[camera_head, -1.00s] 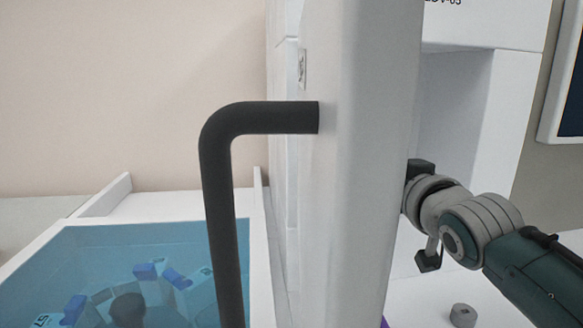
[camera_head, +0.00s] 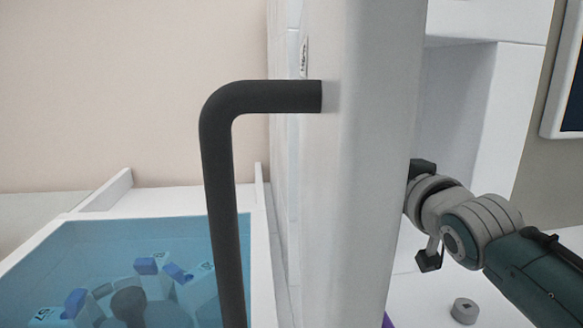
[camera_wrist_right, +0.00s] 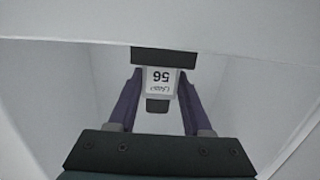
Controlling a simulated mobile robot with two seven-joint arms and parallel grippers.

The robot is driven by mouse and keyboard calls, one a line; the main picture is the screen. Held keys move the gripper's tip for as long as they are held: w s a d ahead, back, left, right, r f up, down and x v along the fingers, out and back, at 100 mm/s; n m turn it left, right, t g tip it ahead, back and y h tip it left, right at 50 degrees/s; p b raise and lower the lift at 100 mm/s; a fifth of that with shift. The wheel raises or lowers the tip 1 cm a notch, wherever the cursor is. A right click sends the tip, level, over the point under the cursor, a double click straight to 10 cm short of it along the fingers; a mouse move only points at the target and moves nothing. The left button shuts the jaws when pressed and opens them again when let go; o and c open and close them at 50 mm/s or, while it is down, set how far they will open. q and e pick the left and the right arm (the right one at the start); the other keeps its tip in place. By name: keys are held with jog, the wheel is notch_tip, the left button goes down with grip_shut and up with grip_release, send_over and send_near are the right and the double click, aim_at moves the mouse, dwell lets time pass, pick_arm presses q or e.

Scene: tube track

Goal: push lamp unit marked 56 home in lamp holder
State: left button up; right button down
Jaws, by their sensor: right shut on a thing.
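In the right wrist view the lamp unit marked 56 (camera_wrist_right: 160,78) shows a pale label, upside down, between the purple fingers of my right gripper (camera_wrist_right: 158,88). The gripper is shut on it. A dark block (camera_wrist_right: 163,58) lies directly beyond the label, under a pale edge; I cannot tell whether it belongs to the unit or to the lamp holder. How deep the unit sits is not visible. In the head view my right arm reaches in from the right, and its gripper is hidden behind a tall white panel (camera_head: 360,170). My left gripper is not in view.
A dark bent handle (camera_head: 222,190) sticks out from the white panel. At the lower left, a white-rimmed blue bin (camera_head: 70,235) holds several lamp units (camera_head: 200,285). A grey knob (camera_head: 464,310) is on a white surface at the lower right. Pale walls (camera_wrist_right: 60,85) surround my right gripper.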

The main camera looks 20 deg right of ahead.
jog(key=shift+f, duration=0.3)
dwell(0.6)
jog(key=shift+c, duration=1.3)
grip_release()
jog(key=shift+s+a+r, duration=0.1)
jog(key=shift+s+a, duration=0.05)
jog(key=shift+s, duration=0.4)
jog(key=p+v, duration=0.1)
jog(key=v, duration=0.7)
jog(key=shift+s, duration=0.4)
jog(key=shift+a, duration=0.15)
